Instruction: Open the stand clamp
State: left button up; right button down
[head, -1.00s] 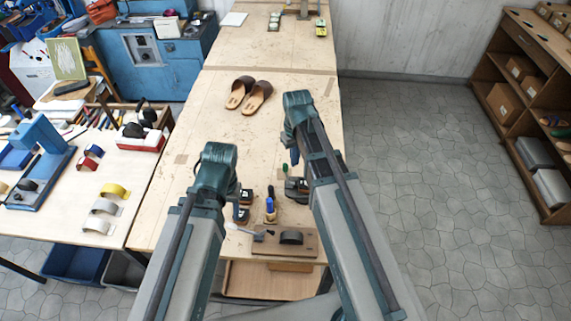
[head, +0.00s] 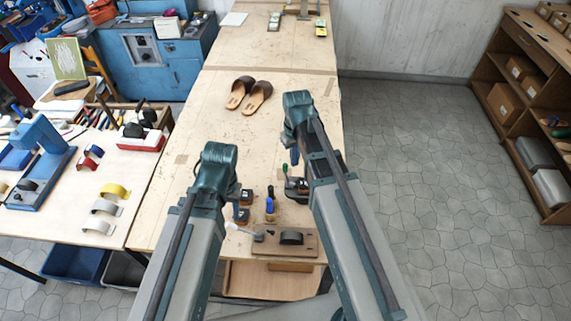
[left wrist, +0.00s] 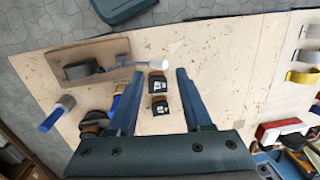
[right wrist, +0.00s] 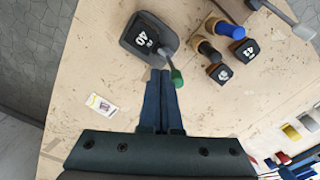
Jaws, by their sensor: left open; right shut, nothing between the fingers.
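The stand (right wrist: 135,48) is a dark block marked 40, with a grey lever ending in a green knob (right wrist: 177,77). In the head view, the stand (head: 297,188) is partly hidden by my right arm. My right gripper (right wrist: 160,72) is shut and empty, its fingertips just left of the lever and knob in its wrist view. I cannot tell whether they touch. In the head view, my right gripper (head: 295,156) points down over the bench near the knob. My left gripper (left wrist: 159,72) is open and empty, with two dark numbered blocks (left wrist: 158,86) showing between its fingers.
A wooden board (head: 262,246) with a dark piece and a pale-headed hammer (left wrist: 150,65) lies at the bench's near end. A blue-topped tool (head: 270,207) stands beside the blocks. A sandal pair (head: 248,94) lies farther back. The bench middle is clear.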

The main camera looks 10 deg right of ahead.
aim_at(286, 165)
pick_arm(q)
jog(key=shift+f+b, duration=2.35)
pick_arm(e)
jog(key=shift+f, duration=2.35)
jog(key=shift+a, duration=0.1)
pick_arm(q)
jog(key=shift+f+b, duration=0.3)
pick_arm(e)
jog(key=shift+w+a+f, duration=0.15)
jog(key=shift+w+a, duration=0.05)
jog(key=shift+a, duration=0.35)
jog(key=shift+w+a+f, duration=0.15)
jog(key=shift+a, duration=0.45)
pick_arm(q)
jog(key=shift+f+b, duration=0.35)
pick_arm(e)
jog(key=r+p, duration=0.4)
jog(key=p, duration=0.1)
jog(key=a+r+p, duration=0.1)
jog(key=r+p, duration=0.1)
jog(key=r, duration=0.1)
jog(key=shift+w+p, duration=0.15)
jog(key=shift+p, duration=0.2)
pick_arm(q)
notch_tip(286, 165, up, 8)
jog(key=shift+f, duration=0.25)
pick_arm(e)
jog(key=shift+f, duration=0.1)
